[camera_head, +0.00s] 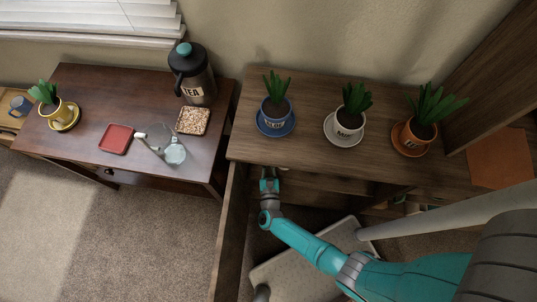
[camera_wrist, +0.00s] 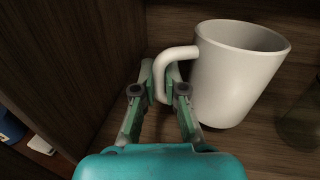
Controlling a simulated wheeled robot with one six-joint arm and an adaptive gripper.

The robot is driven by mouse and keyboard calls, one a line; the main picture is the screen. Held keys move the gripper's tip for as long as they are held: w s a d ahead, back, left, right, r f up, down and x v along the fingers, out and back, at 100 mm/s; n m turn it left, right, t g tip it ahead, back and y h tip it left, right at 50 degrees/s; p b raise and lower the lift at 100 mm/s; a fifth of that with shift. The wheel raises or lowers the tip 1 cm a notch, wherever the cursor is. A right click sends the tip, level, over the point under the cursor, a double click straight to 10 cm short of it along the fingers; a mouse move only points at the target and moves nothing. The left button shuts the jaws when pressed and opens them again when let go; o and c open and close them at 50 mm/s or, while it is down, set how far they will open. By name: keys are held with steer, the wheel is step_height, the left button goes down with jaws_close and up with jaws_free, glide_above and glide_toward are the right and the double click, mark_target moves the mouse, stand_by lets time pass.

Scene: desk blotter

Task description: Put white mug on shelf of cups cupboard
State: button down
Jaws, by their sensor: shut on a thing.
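The white mug (camera_wrist: 235,75) fills the upper right of the wrist view, upright or slightly tilted, with its handle toward the left. My gripper (camera_wrist: 162,82) is shut on the mug's handle. Both are inside a dark wooden compartment, beside its left side wall (camera_wrist: 80,60). I cannot tell whether the mug's base touches the shelf board (camera_wrist: 255,145). In the head view, my gripper (camera_head: 269,178) reaches in at the front left of the wooden cupboard (camera_head: 310,90), under its top. The mug is hidden there.
An open door (camera_head: 231,235) stands out at the cupboard's left. A dim glass-like object (camera_wrist: 302,125) stands right of the mug. Three potted plants, including a blue one (camera_head: 276,112), stand on top. A side table (camera_head: 90,90) is at left.

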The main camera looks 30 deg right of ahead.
steer(key=shift+f, duration=1.75)
steer(key=c, duration=1.2)
jaws_free()
steer(key=shift+f, duration=0.15)
steer(key=shift+c, duration=0.2)
steer(key=v, duration=1.2)
